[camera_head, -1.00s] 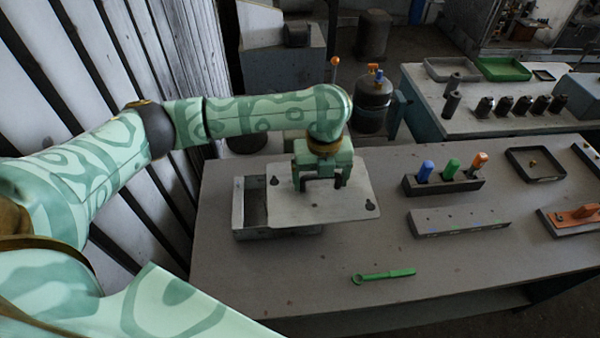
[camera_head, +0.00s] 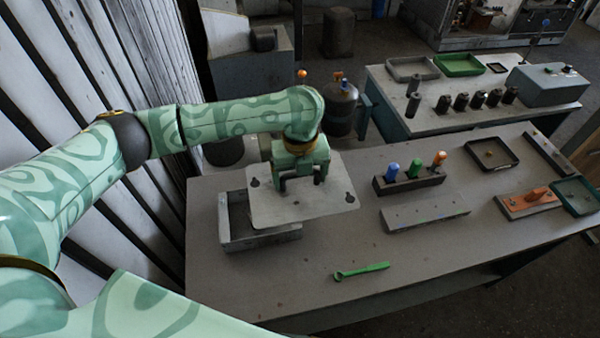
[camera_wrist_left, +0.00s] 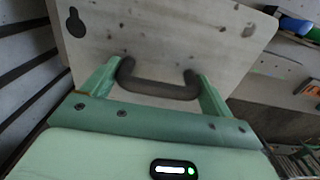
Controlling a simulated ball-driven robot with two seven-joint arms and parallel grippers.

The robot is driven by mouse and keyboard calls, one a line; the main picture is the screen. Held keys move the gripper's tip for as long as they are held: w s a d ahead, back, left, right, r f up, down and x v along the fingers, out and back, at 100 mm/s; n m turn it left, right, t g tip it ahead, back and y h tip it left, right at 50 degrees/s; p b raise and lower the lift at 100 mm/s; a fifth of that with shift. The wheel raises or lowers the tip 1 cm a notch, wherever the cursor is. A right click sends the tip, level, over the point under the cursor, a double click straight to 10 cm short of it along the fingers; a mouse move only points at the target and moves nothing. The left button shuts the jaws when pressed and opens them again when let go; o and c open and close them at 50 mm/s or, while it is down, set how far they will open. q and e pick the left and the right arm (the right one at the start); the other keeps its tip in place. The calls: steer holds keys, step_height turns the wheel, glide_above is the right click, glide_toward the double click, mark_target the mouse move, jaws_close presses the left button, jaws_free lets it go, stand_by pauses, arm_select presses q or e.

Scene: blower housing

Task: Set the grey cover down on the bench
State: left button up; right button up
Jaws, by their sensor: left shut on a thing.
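The grey cover (camera_head: 318,201) is a flat plate with keyhole slots near its corners and a dark handle. My left gripper (camera_head: 300,182) is shut on that handle, above the plate. The left wrist view shows the dark handle (camera_wrist_left: 158,88) between the two green fingers, with the plate (camera_wrist_left: 150,45) beyond. The cover overlaps the right part of the open grey housing (camera_head: 262,239), whose left part shows uncovered. I cannot tell whether the cover touches the housing. The bench (camera_head: 300,290) lies below. My right gripper is not in view.
A green wrench (camera_head: 362,270) lies in front on the bench. To the right are a holder (camera_head: 410,184) with coloured tools, a grey strip (camera_head: 425,213) and a dark tray (camera_head: 491,153). The bench front left is clear. A slatted wall (camera_head: 90,60) stands at the left.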

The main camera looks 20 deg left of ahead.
arm_select(q)
steer(key=shift+r+p, duration=0.7)
steer(key=shift+r, duration=0.1)
steer(key=shift+f, duration=0.1)
